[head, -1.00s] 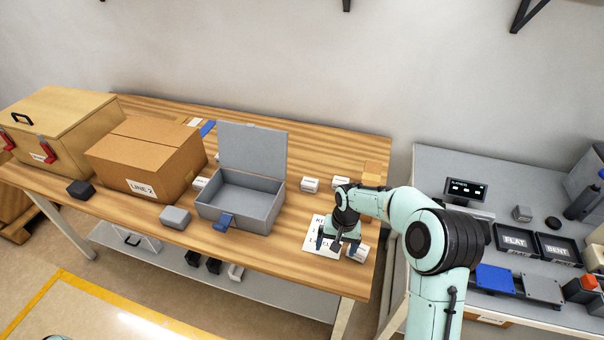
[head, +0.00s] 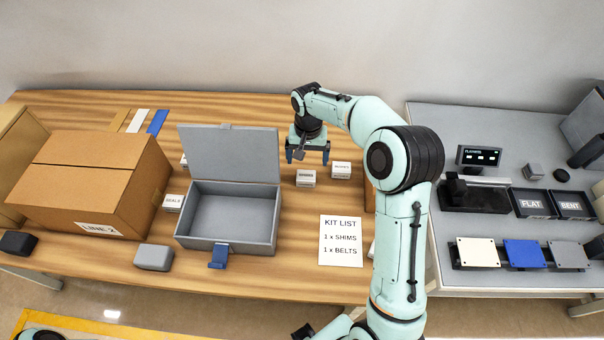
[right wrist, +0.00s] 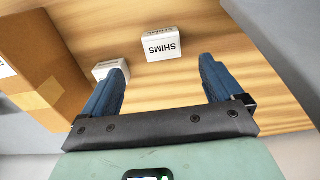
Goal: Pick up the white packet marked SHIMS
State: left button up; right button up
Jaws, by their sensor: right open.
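The white SHIMS packet (right wrist: 160,44) shows in the right wrist view with its label upside down, ahead of and between my fingers. In the head view I take it to be the left one of two small white packets (head: 306,178); its print is too small to read there. My right gripper (head: 307,156) is open and empty above the table, just behind that packet in the picture. Its two blue fingers (right wrist: 163,75) also show in the right wrist view, apart from the packet.
A second white packet (head: 341,170) stands close on the right, with a brown box (right wrist: 38,55) beyond it. An open grey case (head: 228,243) stands left of the SHIMS packet. The kit list sheet (head: 340,241) lies in front. Bare wood lies behind the packets.

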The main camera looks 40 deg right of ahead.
send_over(306, 175)
jog(key=f, duration=0.2)
jog(key=s+f, duration=0.1)
jog(key=f, duration=0.1)
jog(key=shift+f, duration=0.3)
jog(key=shift+w+f, duration=0.15)
jog(key=shift+f, duration=0.85)
jog(key=shift+w+f, duration=0.2)
jog(key=shift+f, duration=0.75)
jog(key=shift+w+f, duration=0.15)
jog(key=shift+f, duration=0.85)
jog(key=c, duration=1.1)
